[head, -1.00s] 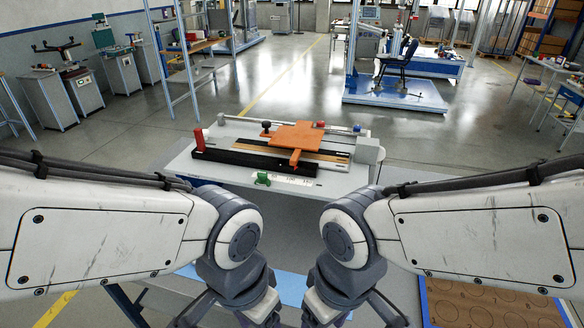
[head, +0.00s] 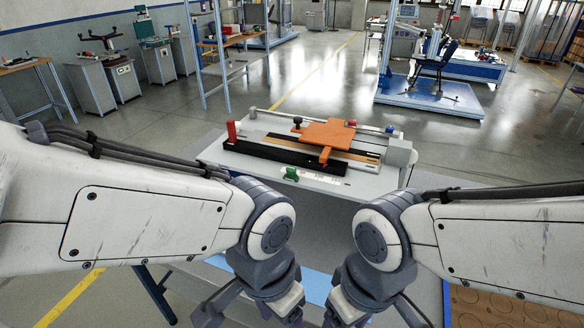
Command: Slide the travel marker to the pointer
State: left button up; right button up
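The machine (head: 310,145) stands on a light grey bench in front of me, beyond my arms. An orange plate (head: 328,132) sits on it, with a narrow orange arm (head: 325,157) reaching toward me, perhaps the pointer. A small green piece (head: 291,174), which looks like the travel marker, sits at the left part of a white scale strip (head: 322,179) on the near edge. It is left of the orange arm's tip. My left gripper (head: 262,301) and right gripper (head: 350,303) hang low at the bottom edge, short of the bench. Their fingertips are cut off, so their opening is hidden.
A red upright block (head: 232,132) stands at the machine's left end, a grey box (head: 398,152) at its right end. A board with round outlines (head: 500,306) lies at the lower right. A black chair (head: 435,62) stands on a blue platform far back.

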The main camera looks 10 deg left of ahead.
aim_at(291, 170)
jog(key=k, duration=0.6)
jog(key=u, duration=0.45)
jog(key=i, duration=1.7)
jog(key=z, duration=0.6)
